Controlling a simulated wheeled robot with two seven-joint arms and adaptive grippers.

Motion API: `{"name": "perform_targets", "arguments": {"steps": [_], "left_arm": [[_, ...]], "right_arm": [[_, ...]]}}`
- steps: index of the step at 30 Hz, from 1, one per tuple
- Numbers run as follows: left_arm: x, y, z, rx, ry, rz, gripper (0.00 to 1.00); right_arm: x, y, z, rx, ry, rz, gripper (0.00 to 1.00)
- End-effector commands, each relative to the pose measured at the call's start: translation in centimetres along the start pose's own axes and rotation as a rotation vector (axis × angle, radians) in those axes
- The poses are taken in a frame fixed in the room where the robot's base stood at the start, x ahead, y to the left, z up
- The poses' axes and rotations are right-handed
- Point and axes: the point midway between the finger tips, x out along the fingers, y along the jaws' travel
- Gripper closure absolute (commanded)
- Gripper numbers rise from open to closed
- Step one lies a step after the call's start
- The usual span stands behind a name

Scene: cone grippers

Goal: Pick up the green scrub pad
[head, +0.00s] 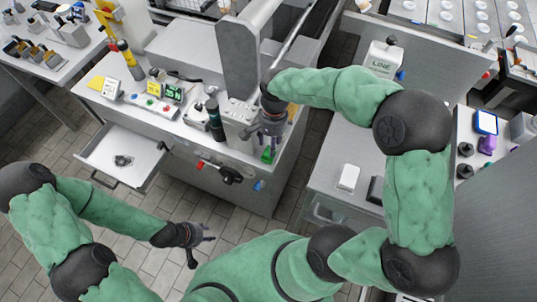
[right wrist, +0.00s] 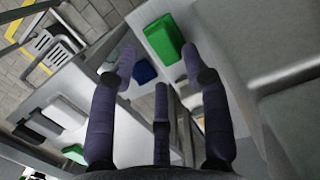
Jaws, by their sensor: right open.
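The green scrub pad (head: 268,155) lies at the front edge of the grey bench, beside the grey machine column in the head view. In the right wrist view it is a green block (right wrist: 165,38) on a pale surface, just beyond my fingertips. My right gripper (head: 268,133) is above the pad with its fingers spread, and it partly covers the pad in the head view. In the right wrist view the right gripper (right wrist: 160,68) is open and nothing is between its fingers. My left gripper (head: 203,239) is open and empty above the floor, lower left.
A blue item (head: 258,185) is on the bench front below the pad. A black bottle (head: 215,120) stands left of my right gripper. An open drawer (head: 118,170) juts out at the left. The grey machine column (head: 238,55) rises behind my right gripper.

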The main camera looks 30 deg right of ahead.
Motion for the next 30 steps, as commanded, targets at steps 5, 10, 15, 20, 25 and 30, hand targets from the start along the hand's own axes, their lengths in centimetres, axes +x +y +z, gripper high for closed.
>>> {"name": "perform_targets", "arguments": {"steps": [5,10,15,20,25,30], "left_arm": [[1.6,-0.6,-0.1,0.000,0.000,0.000,0.60],[1.9,-0.7,-0.1,0.000,0.000,0.000,0.60],[1.8,-0.6,-0.1,0.000,0.000,0.000,0.60],[1.8,-0.6,-0.1,0.000,0.000,0.000,0.60],[1.8,-0.6,-0.1,0.000,0.000,0.000,0.60],[1.8,-0.6,-0.1,0.000,0.000,0.000,0.60]], "right_arm": [[3.1,0.1,-0.2,0.000,-0.003,0.003,0.52],[4.2,0.1,-0.2,0.001,-0.001,0.001,0.52],[4.1,0.1,-0.2,0.000,-0.001,0.001,0.52],[4.1,0.1,-0.2,0.000,-0.001,0.001,0.93],[4.1,0.1,-0.2,0.000,-0.001,0.001,0.93],[4.0,0.1,-0.2,0.000,-0.001,0.001,0.93]]}}
